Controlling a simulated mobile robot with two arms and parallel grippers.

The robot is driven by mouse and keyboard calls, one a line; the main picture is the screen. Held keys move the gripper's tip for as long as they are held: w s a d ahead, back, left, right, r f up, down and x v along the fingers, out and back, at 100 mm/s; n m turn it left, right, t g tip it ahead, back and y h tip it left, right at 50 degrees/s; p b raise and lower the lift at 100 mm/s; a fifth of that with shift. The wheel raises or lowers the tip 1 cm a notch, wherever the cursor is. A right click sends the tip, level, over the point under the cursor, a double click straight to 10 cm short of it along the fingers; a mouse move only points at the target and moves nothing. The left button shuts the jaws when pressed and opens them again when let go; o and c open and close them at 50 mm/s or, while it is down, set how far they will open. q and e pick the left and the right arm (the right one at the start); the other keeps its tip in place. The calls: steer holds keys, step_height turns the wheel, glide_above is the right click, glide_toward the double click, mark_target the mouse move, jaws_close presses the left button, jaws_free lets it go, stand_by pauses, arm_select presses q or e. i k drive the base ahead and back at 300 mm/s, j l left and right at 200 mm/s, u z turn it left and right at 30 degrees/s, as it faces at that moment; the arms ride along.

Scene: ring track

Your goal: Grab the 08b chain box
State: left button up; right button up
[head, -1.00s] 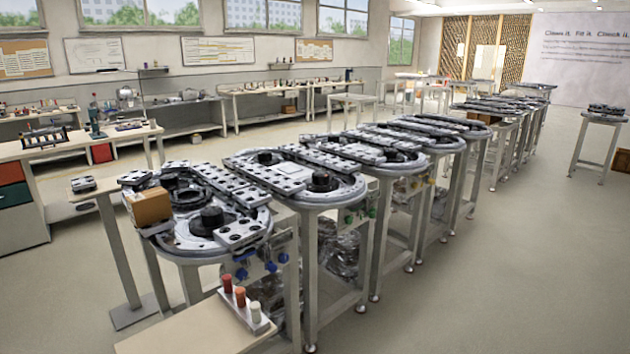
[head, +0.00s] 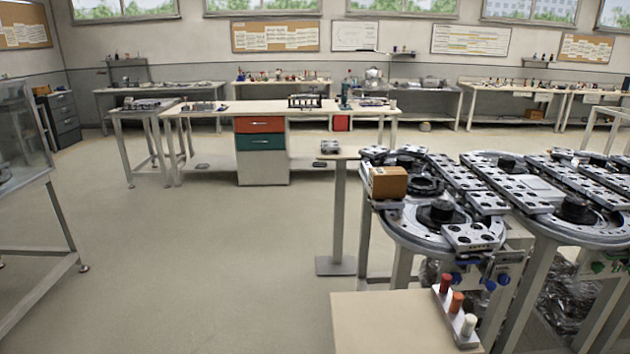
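A brown cardboard box (head: 388,182) sits on the near left rim of the closest ring track table (head: 412,228). It is the only cardboard box I can make out clearly on the tracks. Any label on it is too small to read, so I cannot tell if it is the 08b chain box. Neither of my grippers shows in the head view.
A pale table (head: 385,325) with a holder of red, orange and white pegs (head: 457,312) stands in front of the track. A small pedestal stand (head: 338,200) is left of it. A workbench (head: 262,110) with drawers is behind. Floor at left centre (head: 220,260) is clear.

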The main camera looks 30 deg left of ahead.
mark_target(383, 182)
steer(key=u, duration=0.5)
steer(key=z, duration=0.65)
steer(key=i+j+z, duration=0.15)
steer(key=j+z, duration=0.25)
steer(key=i+j+z, duration=0.15)
steer(key=z, duration=0.25)
steer(key=j+z, duration=0.4)
steer(key=i+j, duration=0.05)
steer(key=j, duration=0.05)
